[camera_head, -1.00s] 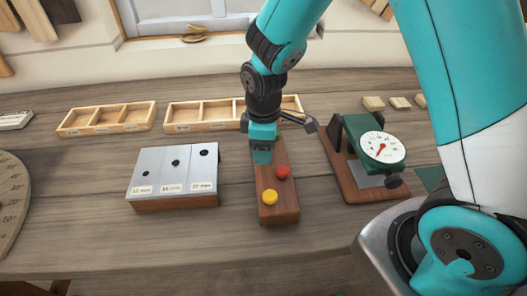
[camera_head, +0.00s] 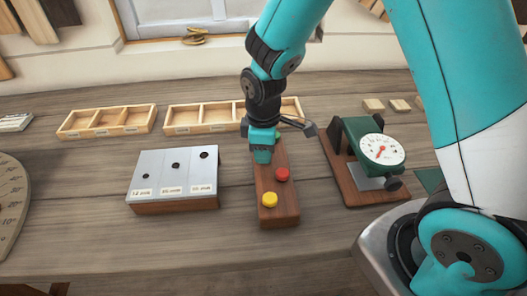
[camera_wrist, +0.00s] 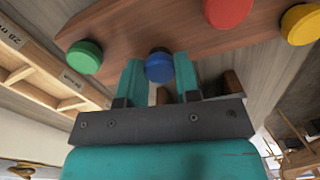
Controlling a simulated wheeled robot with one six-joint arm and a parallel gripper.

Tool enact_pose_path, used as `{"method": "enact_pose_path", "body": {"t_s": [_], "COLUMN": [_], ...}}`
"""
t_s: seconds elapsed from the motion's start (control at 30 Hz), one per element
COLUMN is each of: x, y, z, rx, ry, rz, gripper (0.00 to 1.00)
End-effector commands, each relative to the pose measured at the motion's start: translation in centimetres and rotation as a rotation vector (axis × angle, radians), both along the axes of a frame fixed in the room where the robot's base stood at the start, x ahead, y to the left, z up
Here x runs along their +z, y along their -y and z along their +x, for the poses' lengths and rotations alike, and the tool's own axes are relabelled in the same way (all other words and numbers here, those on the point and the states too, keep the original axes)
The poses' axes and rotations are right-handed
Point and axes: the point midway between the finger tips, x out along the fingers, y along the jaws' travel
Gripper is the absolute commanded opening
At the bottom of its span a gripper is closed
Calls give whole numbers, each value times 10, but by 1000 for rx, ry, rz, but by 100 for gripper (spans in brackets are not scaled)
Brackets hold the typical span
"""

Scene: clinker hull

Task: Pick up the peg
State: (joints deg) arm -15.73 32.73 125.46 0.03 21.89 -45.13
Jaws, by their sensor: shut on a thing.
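A wooden peg block (camera_head: 286,211) stands at the middle of the bench. It carries a red peg (camera_head: 282,174) and a yellow peg (camera_head: 270,200) at its near end. My gripper (camera_head: 263,156) points down at the far part of the block. In the wrist view my gripper (camera_wrist: 158,64) is shut on a blue peg (camera_wrist: 159,69), which sits between the two teal fingers. A green peg (camera_wrist: 85,57) is just left of the fingers there. I cannot tell whether the blue peg is clear of the block.
A green dial gauge (camera_head: 382,149) on a wooden base is close on the right. Divided wooden trays (camera_head: 106,121) lie behind. The front of the bench is bare.

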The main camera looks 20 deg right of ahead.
Motion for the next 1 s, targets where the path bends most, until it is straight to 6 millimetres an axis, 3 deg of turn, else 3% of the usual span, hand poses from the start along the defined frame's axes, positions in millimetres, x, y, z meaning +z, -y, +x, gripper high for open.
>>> {"method": "enact_pose_path", "body": {"t_s": [0.27, 0.7, 1.0], "x": [39, 160, 195], "y": [0, 0, 0], "z": [2, 1, 0], "rx": [0, -2, -2], "ry": [7, 7, 3], "rz": [3, 3, 1], "gripper": [9, 9, 9]}}
